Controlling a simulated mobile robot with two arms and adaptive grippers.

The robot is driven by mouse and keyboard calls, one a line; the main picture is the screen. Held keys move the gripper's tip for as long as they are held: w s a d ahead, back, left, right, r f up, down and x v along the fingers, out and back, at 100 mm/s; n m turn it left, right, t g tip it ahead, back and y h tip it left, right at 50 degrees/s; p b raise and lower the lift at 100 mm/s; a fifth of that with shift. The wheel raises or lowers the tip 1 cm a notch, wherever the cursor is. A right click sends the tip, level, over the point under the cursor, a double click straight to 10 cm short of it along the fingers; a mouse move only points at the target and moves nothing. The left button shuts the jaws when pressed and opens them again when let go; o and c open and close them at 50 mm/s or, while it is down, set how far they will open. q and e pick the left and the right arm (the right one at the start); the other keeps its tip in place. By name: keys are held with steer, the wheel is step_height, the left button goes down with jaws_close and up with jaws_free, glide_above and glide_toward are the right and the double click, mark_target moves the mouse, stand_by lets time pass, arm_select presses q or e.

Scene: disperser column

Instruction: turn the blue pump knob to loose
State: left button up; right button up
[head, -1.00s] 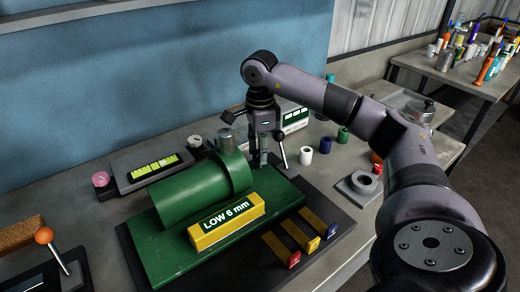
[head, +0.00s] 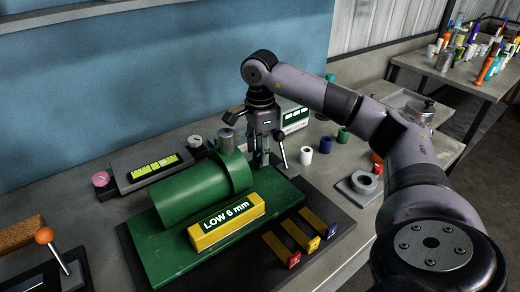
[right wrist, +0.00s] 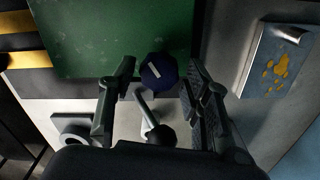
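The blue pump knob (right wrist: 158,72), dark blue with a white mark on its face, shows in the right wrist view between the two fingers of my right gripper (right wrist: 160,68). The fingers are open, with a gap visible on each side of the knob. In the head view my right gripper (head: 262,158) points down beside the right end of the green cylinder (head: 200,190), and I cannot make out the knob there. A lever with a black ball (right wrist: 161,136) stands close to the knob and the gripper. My left gripper is not in view.
The green base (head: 165,255) carries a yellow block marked LOW 6 mm (head: 226,222). Several yellow strips with coloured ends lie to its right. A display box (head: 150,168) stands at the back left. Small white, blue and green pots stand right of the gripper.

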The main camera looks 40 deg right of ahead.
steer(key=shift+o, duration=0.4)
steer(key=shift+r, duration=0.1)
step_height(320, 180, up, 12)
stand_by(0.5)
stand_by(0.5)
